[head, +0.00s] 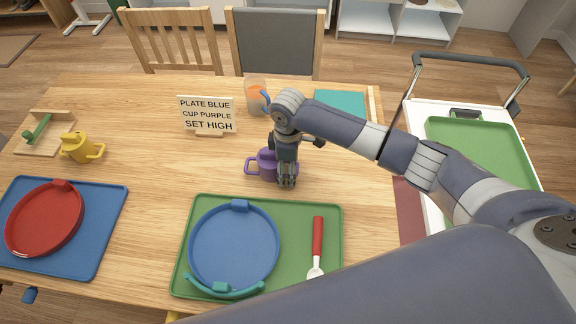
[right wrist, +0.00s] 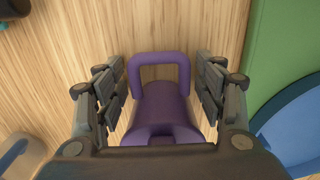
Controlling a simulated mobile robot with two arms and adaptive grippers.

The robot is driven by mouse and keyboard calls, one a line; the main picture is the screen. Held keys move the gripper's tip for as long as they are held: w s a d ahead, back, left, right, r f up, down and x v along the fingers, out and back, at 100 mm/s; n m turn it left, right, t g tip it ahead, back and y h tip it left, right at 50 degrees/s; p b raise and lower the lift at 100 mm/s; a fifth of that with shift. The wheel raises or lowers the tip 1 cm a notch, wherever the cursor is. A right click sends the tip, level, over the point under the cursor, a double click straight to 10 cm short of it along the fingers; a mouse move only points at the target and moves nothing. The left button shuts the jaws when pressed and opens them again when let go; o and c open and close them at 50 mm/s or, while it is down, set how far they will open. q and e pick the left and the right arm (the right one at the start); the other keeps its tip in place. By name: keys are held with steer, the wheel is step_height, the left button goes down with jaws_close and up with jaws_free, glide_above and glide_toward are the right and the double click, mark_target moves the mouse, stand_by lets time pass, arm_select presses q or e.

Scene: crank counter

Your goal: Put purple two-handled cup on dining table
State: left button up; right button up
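The purple two-handled cup (head: 264,166) appears to stand on bare wood of the dining table (head: 151,180), behind the green placemat. One handle points left in the head view; my gripper partly hides the other side. My right gripper (head: 287,182) points down at the cup's right side. In the right wrist view, the gripper's fingers (right wrist: 162,95) are apart on either side of the cup (right wrist: 160,108), with gaps visible between them and it. My left gripper is out of view.
A green placemat (head: 333,217) holds a blue plate (head: 235,250) and a red-handled utensil (head: 317,240). A sign (head: 207,113) and a clear cup (head: 255,95) stand behind. A yellow cup (head: 80,148) and a red plate (head: 45,219) are left. A cart (head: 420,120) stands right.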

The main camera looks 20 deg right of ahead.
steer(key=shift+r, duration=0.1)
step_height(320, 180, up, 12)
stand_by(0.7)
stand_by(0.4)
